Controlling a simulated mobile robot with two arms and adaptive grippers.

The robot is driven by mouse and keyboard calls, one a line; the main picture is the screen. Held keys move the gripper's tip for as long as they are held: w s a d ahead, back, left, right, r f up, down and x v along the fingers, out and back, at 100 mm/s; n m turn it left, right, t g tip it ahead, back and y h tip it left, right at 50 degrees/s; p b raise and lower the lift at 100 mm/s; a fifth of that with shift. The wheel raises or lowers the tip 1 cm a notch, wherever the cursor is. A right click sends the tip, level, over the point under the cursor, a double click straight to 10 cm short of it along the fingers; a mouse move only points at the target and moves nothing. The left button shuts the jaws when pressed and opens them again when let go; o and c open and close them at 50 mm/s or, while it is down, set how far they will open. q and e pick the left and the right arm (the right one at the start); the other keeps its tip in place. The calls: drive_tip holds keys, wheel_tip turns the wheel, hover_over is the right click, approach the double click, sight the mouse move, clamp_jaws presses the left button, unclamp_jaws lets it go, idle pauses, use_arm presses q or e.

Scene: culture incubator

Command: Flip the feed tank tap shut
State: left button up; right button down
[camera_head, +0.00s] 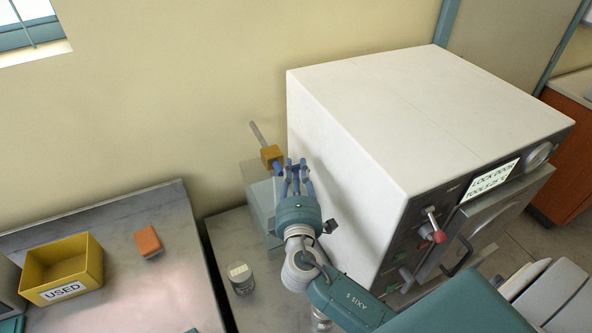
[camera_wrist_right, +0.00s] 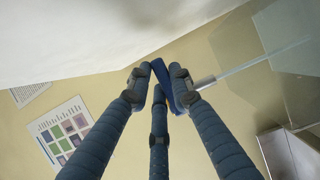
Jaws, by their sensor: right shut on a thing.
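The feed tank (camera_head: 258,205) is a clear box standing against the left side of the white incubator. Its tap (camera_head: 271,154) has a brass-coloured block, a grey rod pointing up and left, and a blue lever (camera_head: 278,168). My right gripper (camera_head: 294,167) is at the tap, its blue fingers beside the lever. In the wrist view the fingertips (camera_wrist_right: 161,88) close on the blue lever (camera_wrist_right: 161,73), partly hiding it. My left gripper is not in view.
The white incubator (camera_head: 400,115) stands close to the right of my gripper. A steel bench (camera_head: 110,230) at left holds a yellow USED bin (camera_head: 85,262) and an orange block (camera_head: 148,241). A small lidded jar (camera_head: 240,279) stands in front of the tank.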

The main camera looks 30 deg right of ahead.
sight(280, 169)
drive_tip(key=shift+a, duration=0.1)
drive_tip(key=shift+n+t+b, duration=0.3)
drive_tip(key=shift+n+b, duration=0.5)
drive_tip(key=n+b, duration=0.1)
drive_tip(key=n+t+b, duration=0.1)
drive_tip(key=shift+a+r+n, duration=0.15)
drive_tip(key=shift+r+n, duration=0.15)
drive_tip(key=n, duration=0.1)
drive_tip(key=n+b, duration=0.1)
drive_tip(key=n+t+b, duration=0.1)
drive_tip(key=shift+a+r, duration=0.25)
drive_tip(key=shift+r, duration=0.1)
drive_tip(key=shift+w+a+r+n+t+y+b, duration=0.15)
drive_tip(key=shift+a+n+t+y+b, duration=0.75)
drive_tip(key=shift+n, duration=1.65)
drive_tip(key=shift+s+a+r+n+t+y+b, duration=0.1)
drive_tip(key=shift+a+r+n+t+y+b, duration=0.3)
drive_tip(key=shift+n+y, duration=1.5)
drive_tip(key=shift+w+a+n+t+y+b, duration=0.1)
drive_tip(key=shift+a+n+t+y+b, duration=0.55)
drive_tip(key=shift+n, duration=2.5)
drive_tip(key=shift+d+n, duration=0.3)
